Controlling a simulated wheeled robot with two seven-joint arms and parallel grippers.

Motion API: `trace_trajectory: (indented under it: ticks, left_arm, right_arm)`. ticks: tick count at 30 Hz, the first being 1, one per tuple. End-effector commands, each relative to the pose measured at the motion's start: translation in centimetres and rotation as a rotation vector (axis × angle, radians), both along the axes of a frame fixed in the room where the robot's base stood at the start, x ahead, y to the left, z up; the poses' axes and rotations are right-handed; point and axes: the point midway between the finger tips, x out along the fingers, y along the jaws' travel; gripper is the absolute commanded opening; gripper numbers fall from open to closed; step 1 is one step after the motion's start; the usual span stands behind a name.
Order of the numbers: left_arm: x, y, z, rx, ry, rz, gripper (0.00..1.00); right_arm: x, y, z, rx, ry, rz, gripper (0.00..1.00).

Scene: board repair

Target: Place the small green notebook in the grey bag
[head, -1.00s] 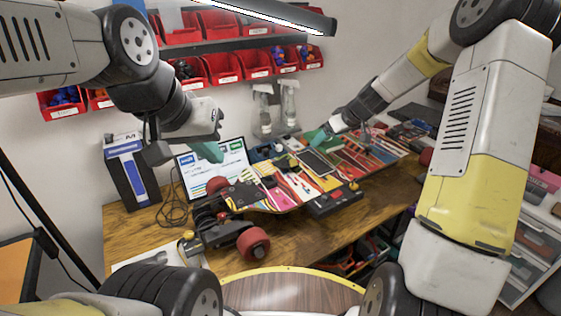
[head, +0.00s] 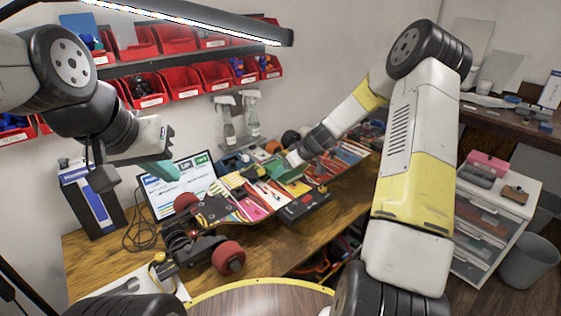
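A small flat green item (head: 289,174), which looks like the green notebook, lies among the colourful decks and tools on the workbench. My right gripper (head: 293,159) has its teal fingertips right at this item. I cannot tell whether they touch or grip it. My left gripper (head: 160,171) hangs above the left part of the bench, in front of the laptop, with no object visible in it. Its fingers overlap, so its opening is unclear. I cannot make out a grey bag.
A laptop (head: 172,188) and a blue-white box (head: 92,207) stand at the bench's left. A skateboard truck with red wheels (head: 229,257) is in front. Red bins (head: 184,80) line the wall. A white drawer unit (head: 491,225) and a grey waste bin (head: 528,262) stand at right.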

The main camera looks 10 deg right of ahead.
Motion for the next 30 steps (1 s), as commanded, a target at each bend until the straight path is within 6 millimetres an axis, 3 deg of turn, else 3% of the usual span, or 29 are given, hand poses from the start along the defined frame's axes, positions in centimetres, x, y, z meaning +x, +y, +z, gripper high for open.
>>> trace_trajectory:
  ticks: [6,7,10,20,30]
  left_arm:
    - [0.0,0.0,0.0,0.000,0.000,0.000,0.00]
    - [0.0,0.0,0.0,0.000,0.000,0.000,0.00]
    - [0.0,0.0,0.0,0.000,0.000,0.000,0.00]
    - [0.0,0.0,0.0,0.000,0.000,0.000,0.00]
    - [0.0,0.0,0.0,0.000,0.000,0.000,0.00]
  right_arm:
    - [0.0,0.0,-0.2,0.000,0.000,-0.001,0.33]
    - [0.0,0.0,-0.2,0.001,0.001,0.000,0.81]
    - [0.0,0.0,-0.2,0.000,0.000,0.000,1.00]
    - [-0.1,-0.1,0.4,-0.001,-0.002,0.000,1.00]
    - [-3.2,-2.8,5.6,-0.003,-0.005,-0.002,1.00]
